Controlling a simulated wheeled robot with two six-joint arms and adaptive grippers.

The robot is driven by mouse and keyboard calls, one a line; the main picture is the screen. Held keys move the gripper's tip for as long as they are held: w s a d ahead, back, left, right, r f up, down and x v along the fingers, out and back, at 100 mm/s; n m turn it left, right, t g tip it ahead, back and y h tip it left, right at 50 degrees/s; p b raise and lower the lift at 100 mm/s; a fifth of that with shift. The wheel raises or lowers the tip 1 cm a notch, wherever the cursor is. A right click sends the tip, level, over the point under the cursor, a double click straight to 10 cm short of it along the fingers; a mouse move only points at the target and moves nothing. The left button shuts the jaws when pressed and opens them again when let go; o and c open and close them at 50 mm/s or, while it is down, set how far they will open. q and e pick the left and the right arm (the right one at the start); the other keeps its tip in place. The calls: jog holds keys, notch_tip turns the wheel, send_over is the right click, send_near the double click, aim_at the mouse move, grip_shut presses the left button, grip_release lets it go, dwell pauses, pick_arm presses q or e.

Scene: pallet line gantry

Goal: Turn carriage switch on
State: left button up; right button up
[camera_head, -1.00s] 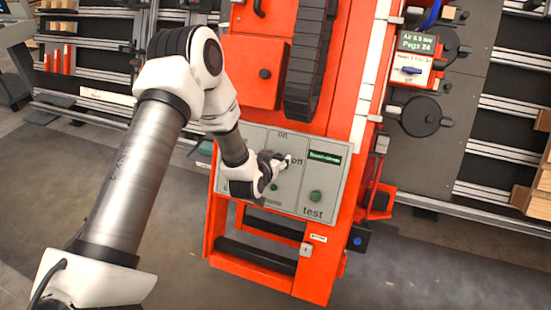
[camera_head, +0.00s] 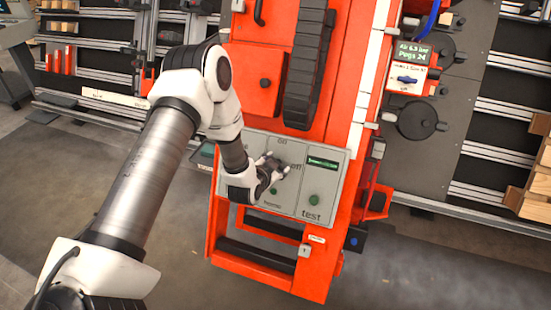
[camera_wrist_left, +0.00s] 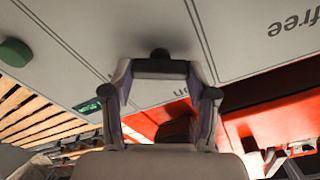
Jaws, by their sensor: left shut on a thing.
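The grey switch panel (camera_head: 325,185) stands on the front of the red machine in the head view, with "on" printed at the top and "off" at the right of its middle section. My left gripper (camera_head: 277,162) is at that middle section and covers the carriage switch, so its setting cannot be read. In the left wrist view my left gripper (camera_wrist_left: 160,85) is shut, its two fingers on either side of a dark switch part (camera_wrist_left: 158,55) against the panel. "On" shows upside down beside the fingers there. My right gripper is not in view.
A green button (camera_head: 314,199) marked "test" and a small green display (camera_head: 323,163) sit right of my gripper. A blue-handled valve (camera_head: 407,79) is at upper right.

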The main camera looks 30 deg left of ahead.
pick_arm(q)
jog(key=m+p, duration=0.2)
jog(key=m, duration=0.1)
jog(key=m+p, duration=0.3)
jog(key=shift+d+r+m+h, duration=0.1)
jog(key=shift+r+m+h, duration=0.1)
jog(key=shift+m+h, duration=0.15)
jog(key=m+p, duration=0.3)
jog(key=m, duration=0.1)
jog(key=shift+f+g, duration=0.15)
jog(key=shift+g, duration=0.15)
jog(key=shift+f+m+p, duration=0.1)
jog(key=shift+m+p, duration=0.35)
jog(key=shift+m, duration=0.3)
jog(key=o, duration=1.2)
jog(key=shift+f, duration=0.1)
jog(key=shift+c, duration=0.2)
jog(key=shift+s, duration=0.1)
jog(key=v, duration=1.1)
jog(key=shift+s+r, duration=0.25)
jog(key=shift+r, duration=0.15)
